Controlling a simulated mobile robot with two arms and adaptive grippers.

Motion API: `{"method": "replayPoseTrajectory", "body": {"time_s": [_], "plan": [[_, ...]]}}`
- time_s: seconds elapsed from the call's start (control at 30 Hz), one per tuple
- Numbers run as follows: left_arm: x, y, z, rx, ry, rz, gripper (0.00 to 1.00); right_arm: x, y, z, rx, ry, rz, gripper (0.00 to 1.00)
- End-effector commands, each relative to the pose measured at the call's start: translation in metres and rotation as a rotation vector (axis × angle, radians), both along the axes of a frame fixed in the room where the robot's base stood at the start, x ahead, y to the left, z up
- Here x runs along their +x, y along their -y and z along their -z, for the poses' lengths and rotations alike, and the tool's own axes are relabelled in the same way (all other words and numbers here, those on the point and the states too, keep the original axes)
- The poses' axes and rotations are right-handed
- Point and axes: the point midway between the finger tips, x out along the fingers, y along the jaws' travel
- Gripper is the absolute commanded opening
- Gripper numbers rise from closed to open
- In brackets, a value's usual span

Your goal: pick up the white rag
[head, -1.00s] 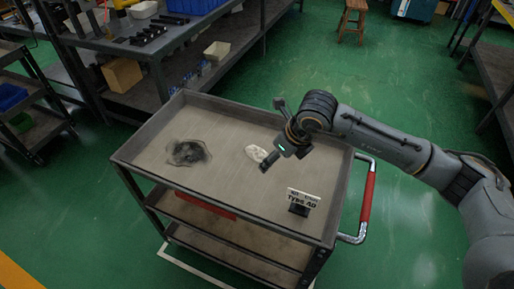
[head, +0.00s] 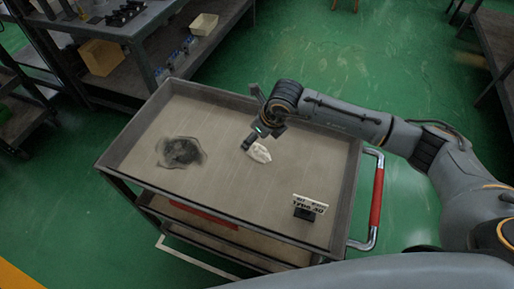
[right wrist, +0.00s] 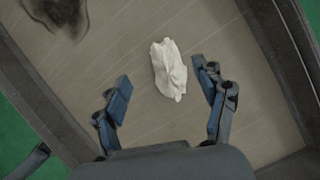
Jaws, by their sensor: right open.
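The white rag (head: 258,153) lies crumpled on the top tray of the cart (head: 232,220). It also shows in the right wrist view (right wrist: 169,69), ahead of and between the fingers. My right gripper (head: 252,140) is over the tray close to the rag, and part of it is hidden by its own wrist. In the right wrist view my right gripper (right wrist: 162,78) is open and empty, with the rag nearer the right finger. I cannot tell its exact height above the tray. My left gripper is not in view.
A small sign on a black stand (head: 307,208) is at the tray's right front. The tray has raised rims, and a red handle (head: 377,197) is at its right. Shelving (head: 140,50) stands behind.

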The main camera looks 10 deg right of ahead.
Motion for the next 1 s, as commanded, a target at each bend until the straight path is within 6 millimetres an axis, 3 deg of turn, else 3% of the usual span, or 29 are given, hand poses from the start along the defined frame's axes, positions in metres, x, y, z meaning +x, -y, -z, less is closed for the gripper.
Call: {"method": "replayPoseTrajectory", "body": {"time_s": [0.13, 0.4, 0.6, 0.8, 1.0], "plan": [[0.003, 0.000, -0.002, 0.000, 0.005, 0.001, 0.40, 0.003, -0.002, 0.009, -0.001, 0.001, 0.000, 0.72], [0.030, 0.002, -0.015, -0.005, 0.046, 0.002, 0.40, 0.016, -0.007, 0.039, 0.000, -0.002, 0.001, 0.72], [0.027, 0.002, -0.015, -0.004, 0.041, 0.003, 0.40, 0.022, -0.011, 0.056, -0.001, 0.001, 0.000, 0.72], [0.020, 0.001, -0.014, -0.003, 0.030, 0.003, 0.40, 0.022, -0.011, 0.056, 0.000, 0.001, -0.001, 0.72], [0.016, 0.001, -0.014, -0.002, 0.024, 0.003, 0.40, 0.022, -0.011, 0.056, 0.000, 0.001, -0.001, 0.33]]}}
